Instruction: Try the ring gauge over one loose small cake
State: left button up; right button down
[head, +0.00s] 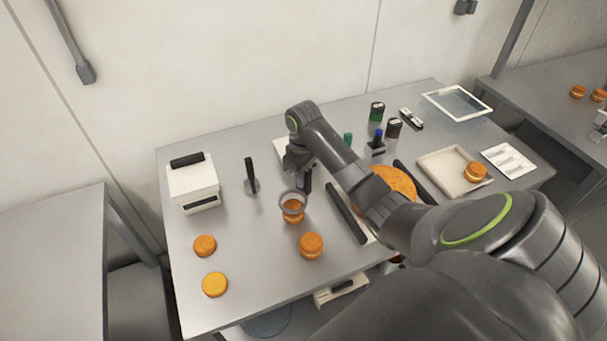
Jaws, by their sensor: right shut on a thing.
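My right gripper (304,184) is shut on the ring gauge (283,205), a small grey ring, and holds it level on the left-middle part of the table. One small orange cake (293,219) is directly under the ring; its top shows through the opening and its lower side shows below the rim. I cannot tell whether the ring is around the cake or just above it. Other loose small cakes stand nearby: a taller one (311,246) to the front right, and two flatter ones, one orange (205,245) and one yellower (215,285), to the left. My left gripper is out of view.
A white box-shaped device (193,183) and a dark-handled tool (251,178) stand at the back left. A large orange round (394,182) is partly behind my right arm. A shallow tray (438,172) with a small cake (477,171) is on the right.

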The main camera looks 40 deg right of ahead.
aim_at(304, 190)
jog(key=shift+f+b, duration=0.85)
jog(key=shift+f, duration=2.1)
dwell(1.2)
jog(key=c, duration=0.8)
grip_release()
notch_tip(304, 190, up, 3)
jog(key=p, duration=0.3)
jog(key=shift+r+p, duration=0.85)
jog(key=shift+p, duration=0.1)
jog(key=shift+r, duration=1.15)
